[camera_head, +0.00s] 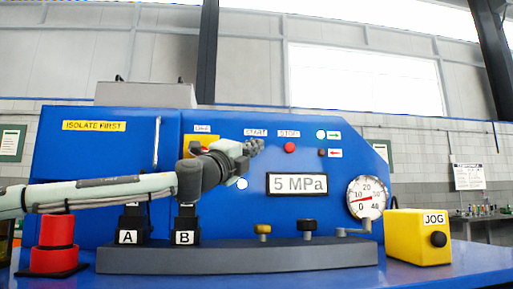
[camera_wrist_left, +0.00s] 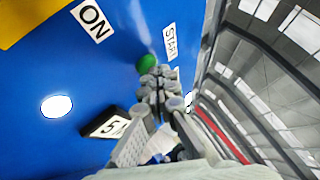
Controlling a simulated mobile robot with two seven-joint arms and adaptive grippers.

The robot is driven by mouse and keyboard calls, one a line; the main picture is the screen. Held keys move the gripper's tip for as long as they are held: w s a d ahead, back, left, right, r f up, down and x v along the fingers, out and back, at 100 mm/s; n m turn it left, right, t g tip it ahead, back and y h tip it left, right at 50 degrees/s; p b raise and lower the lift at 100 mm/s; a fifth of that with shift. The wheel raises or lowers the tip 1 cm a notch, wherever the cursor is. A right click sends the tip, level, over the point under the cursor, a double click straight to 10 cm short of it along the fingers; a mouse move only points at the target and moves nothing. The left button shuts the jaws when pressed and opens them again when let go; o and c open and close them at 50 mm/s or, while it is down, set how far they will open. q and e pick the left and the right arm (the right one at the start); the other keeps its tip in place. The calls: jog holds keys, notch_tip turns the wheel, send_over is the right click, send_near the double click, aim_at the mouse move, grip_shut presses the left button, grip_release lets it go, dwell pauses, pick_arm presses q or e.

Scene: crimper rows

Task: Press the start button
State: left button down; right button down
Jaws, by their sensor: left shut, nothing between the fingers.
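The green start button (camera_wrist_left: 148,62) shows in the left wrist view on the blue panel, beside the START label (camera_wrist_left: 170,42). In the head view the START label (camera_head: 256,132) is visible, but the button below it is hidden behind my left gripper (camera_head: 256,146). My left gripper is shut and empty, its fingertips (camera_wrist_left: 156,80) at the button and partly covering it. I cannot tell whether they touch it. My right gripper is in neither view.
A red stop button (camera_head: 290,147) sits right of the gripper. A 5 MPa display (camera_head: 297,184), a gauge (camera_head: 366,197) and a yellow JOG box (camera_head: 418,237) lie lower right. Blocks A (camera_head: 128,236) and B (camera_head: 185,237) and a red cylinder (camera_head: 56,230) stand below the arm.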

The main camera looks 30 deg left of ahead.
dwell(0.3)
pick_arm(q)
jog(key=shift+s+d, duration=0.45)
jog(key=shift+s, duration=0.25)
jog(key=shift+s, duration=0.1)
jog(key=s+d, duration=0.1)
jog(key=s, duration=0.1)
jog(key=s+d, duration=0.2)
jog(key=shift+w+f, duration=0.1)
dwell(0.9)
